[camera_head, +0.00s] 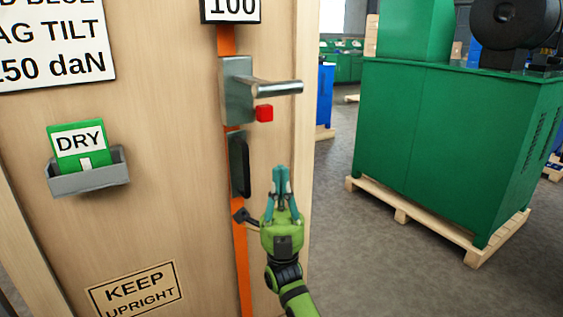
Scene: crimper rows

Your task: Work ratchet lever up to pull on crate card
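A grey metal ratchet body (236,92) sits on a vertical orange strap (241,262) on the wooden crate's face. Its bar-like lever (274,89) sticks out to the right, about level. A small red block (264,113) shows just under the lever. The crate card (55,42) is a white sign at upper left, cut off by the frame; it ends in "50 daN". A white plate reading "100" (231,8) is at the top edge. My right gripper (281,170) is below the lever, apart from it, with its teal fingers together and empty. My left gripper is out of view.
A black handle-like part (239,165) is on the strap below the ratchet. A grey holder (88,180) with a green DRY card (80,146) is on the crate at left. A green machine (440,140) on a pallet stands at right, with open floor before it.

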